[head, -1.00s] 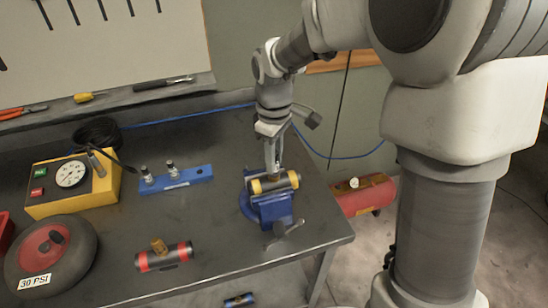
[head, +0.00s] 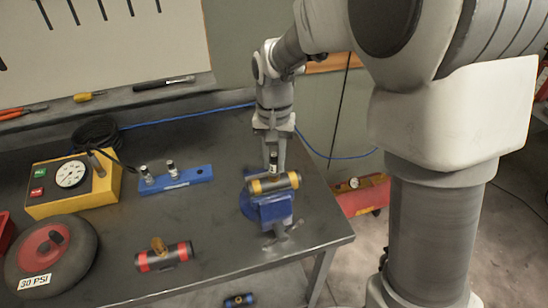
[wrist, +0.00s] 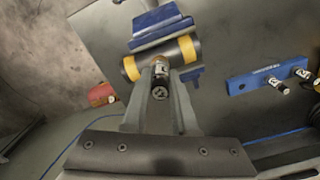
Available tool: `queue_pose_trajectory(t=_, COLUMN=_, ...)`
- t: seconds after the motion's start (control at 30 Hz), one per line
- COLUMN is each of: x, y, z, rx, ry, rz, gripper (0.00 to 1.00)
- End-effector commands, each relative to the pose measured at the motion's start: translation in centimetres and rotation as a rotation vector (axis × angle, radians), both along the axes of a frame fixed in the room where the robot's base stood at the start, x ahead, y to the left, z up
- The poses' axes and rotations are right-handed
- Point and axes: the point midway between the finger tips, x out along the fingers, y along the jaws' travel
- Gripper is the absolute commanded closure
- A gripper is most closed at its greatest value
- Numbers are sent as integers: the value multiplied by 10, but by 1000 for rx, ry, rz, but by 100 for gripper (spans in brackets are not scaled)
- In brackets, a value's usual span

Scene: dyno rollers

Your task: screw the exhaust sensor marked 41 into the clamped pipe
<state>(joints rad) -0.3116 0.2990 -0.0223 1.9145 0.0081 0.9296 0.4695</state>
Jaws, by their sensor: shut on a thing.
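The clamped pipe (head: 286,181), dark with yellow bands, lies level in the blue vise (head: 270,209) near the table's right edge. My gripper (head: 273,163) points down just above it, shut on a small black sensor with a white band (head: 273,157). The sensor stands upright over the middle of the pipe, and its lower end meets the pipe's top; how deep it sits is hidden. In the wrist view the sensor (wrist: 160,82) shows between my two fingers in front of the pipe (wrist: 184,50). Its number is too small to read.
A blue rack (head: 182,179) with two other sensors stands left of the vise. A red-banded pipe (head: 150,262) lies in front. A yellow gauge box (head: 90,197) and a wheel (head: 75,262) are at the left. A red tank (head: 362,197) is beyond the table's right edge.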

Motion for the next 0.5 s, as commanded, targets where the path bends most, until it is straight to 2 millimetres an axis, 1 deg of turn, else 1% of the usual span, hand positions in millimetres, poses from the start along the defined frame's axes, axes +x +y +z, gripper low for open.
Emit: queue_pose_trajectory(t=0.5, x=1, y=0, z=3, rx=0, ry=-4, rz=-627, gripper=100)
